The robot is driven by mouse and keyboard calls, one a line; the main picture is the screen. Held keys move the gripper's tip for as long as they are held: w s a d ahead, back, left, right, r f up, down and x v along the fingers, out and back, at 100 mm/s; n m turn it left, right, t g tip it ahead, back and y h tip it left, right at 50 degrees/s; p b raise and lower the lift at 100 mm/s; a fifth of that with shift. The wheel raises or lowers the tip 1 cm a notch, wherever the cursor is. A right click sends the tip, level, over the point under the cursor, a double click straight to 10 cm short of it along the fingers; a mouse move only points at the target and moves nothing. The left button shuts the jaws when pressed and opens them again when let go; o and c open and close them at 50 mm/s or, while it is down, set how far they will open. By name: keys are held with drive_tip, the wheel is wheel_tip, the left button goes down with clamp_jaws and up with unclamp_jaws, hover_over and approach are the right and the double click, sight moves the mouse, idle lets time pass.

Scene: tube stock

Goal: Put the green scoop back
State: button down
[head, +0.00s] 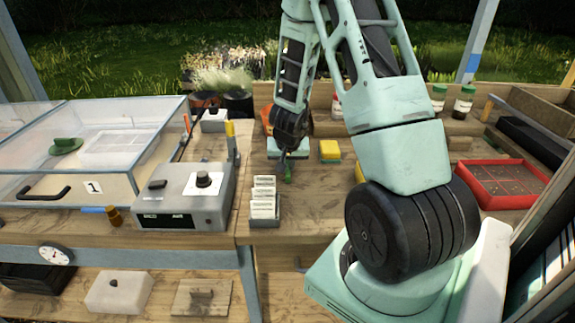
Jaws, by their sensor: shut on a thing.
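My gripper (287,156) is at the end of my arm, above the back of the wooden bench, near the middle of the view. It is shut on a small dark green thing that looks like the green scoop (288,172), which hangs below the fingers. The scoop is small here and partly hidden, so its exact shape and tilt are unclear. It appears just behind the rack of white cards (264,205) and in front of a pale green-topped block (273,147); whether it touches either I cannot tell.
A clear-lidded case (60,187) marked 1 stands left, with a green object (66,146) inside. A grey control box (183,196) stands beside the cards. A yellow sponge (329,150), a red tray (503,184) and jars (463,101) are to the right. Bench between sponge and cards looks clear.

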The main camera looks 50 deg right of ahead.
drive_tip(key=shift+f, duration=0.2)
drive_tip(key=c, duration=1.4)
unclamp_jaws()
drive_tip(key=shift+r, duration=0.1)
drive_tip(key=shift+r, duration=0.4)
drive_tip(key=p+v, duration=0.6)
drive_tip(key=v, duration=0.6)
drive_tip(key=a+r+n+y, duration=0.2)
drive_tip(key=a+n+y, duration=0.15)
drive_tip(key=a, duration=0.95)
drive_tip(key=a+r+n+y, duration=0.25)
drive_tip(key=a+n, duration=0.25)
drive_tip(key=a, duration=0.8)
drive_tip(key=s+a+r+n+g+h, duration=0.1)
drive_tip(key=s+a+n, duration=0.3)
drive_tip(key=s, duration=0.5)
drive_tip(key=s+a+r+n+g+h, duration=0.1)
drive_tip(key=s+a+r+n, duration=0.3)
drive_tip(key=s+a, duration=0.4)
drive_tip(key=shift+s+n+g, duration=0.5)
drive_tip(key=shift+s+n, duration=0.05)
drive_tip(key=shift+n, duration=0.1)
